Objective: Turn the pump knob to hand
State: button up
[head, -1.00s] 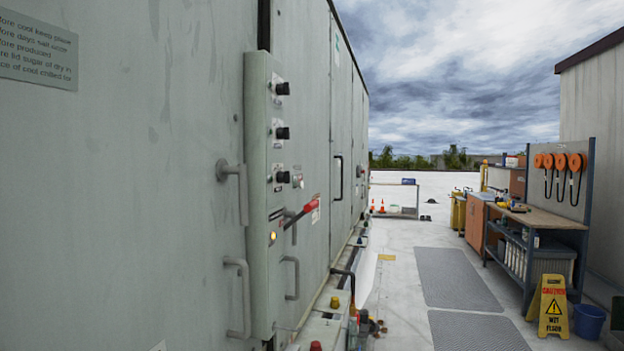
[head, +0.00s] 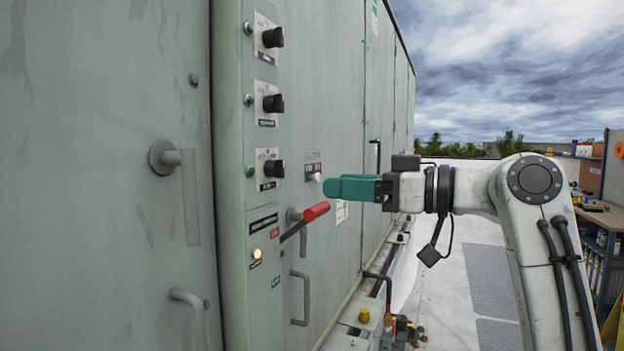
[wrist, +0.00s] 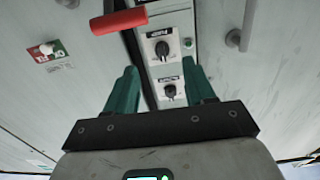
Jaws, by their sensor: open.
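Three black rotary knobs stand in a column on the grey control panel (head: 231,190): a top knob (head: 273,38), a middle knob (head: 273,103) and a bottom knob (head: 274,168). Nothing is between the fingers.
A red-handled lever (head: 316,211) sticks out just below my gripper; it also shows in the wrist view (wrist: 119,21). A lit amber lamp (head: 256,253) is low on the panel. Door handles (head: 190,195) project at left. Pipework (head: 388,310) lies below.

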aim_at(283, 172)
jog(key=x, duration=0.3)
jog(key=r+p+x, duration=0.1)
jog(key=x, duration=0.3)
jog(key=p+x, duration=0.1)
jog(key=x, duration=0.2)
jog(key=shift+w+a+r, duration=0.2)
jog(key=shift+a+r, duration=0.15)
jog(key=shift+a, duration=0.05)
jog(key=shift+c, duration=0.2)
grip_shut()
